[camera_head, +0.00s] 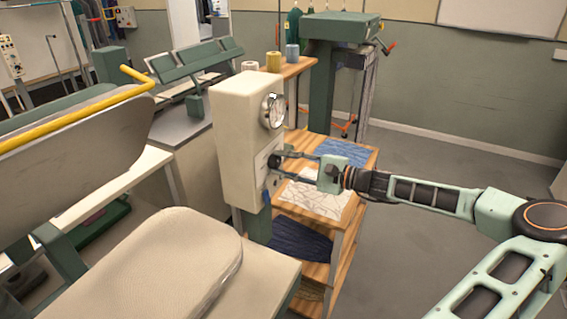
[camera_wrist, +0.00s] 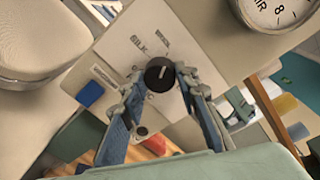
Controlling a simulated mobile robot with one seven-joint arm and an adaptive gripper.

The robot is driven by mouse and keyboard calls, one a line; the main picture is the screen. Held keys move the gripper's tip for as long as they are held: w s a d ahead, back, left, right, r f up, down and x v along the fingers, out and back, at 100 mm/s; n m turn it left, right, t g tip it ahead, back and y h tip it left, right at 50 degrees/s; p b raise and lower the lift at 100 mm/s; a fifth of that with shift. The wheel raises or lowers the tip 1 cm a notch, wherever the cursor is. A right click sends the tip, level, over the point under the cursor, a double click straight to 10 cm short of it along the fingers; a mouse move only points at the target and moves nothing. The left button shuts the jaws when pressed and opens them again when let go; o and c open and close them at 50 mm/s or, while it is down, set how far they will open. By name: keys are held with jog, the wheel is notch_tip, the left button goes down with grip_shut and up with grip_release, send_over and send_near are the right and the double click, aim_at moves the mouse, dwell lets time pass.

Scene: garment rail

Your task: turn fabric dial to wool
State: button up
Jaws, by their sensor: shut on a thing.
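The black round fabric dial (camera_wrist: 160,72) sits on a pale label plate (camera_wrist: 118,58) on the front of a cream control box (camera_head: 238,150). It carries a short white pointer mark. Tilted printed labels lie around it. One above the dial seems to read SILK; the others are too small to read surely. My gripper (camera_head: 283,161) reaches the box from the right. In the wrist view, its two blue-padded fingers (camera_wrist: 161,78) close on the dial from both sides. In the head view, the fingertips largely hide the dial.
A round gauge (camera_head: 273,111) sits above the dial. A blue part (camera_wrist: 90,93) shows beside the plate. A padded ironing board (camera_head: 160,255) stands at front left. A wooden shelf (camera_head: 345,225) with folded fabrics is under my gripper. Open floor (camera_head: 430,165) lies to the right.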

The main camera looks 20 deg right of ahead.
jog(key=o, duration=1.1)
jog(key=shift+o, duration=0.2)
jog(key=v, duration=1.2)
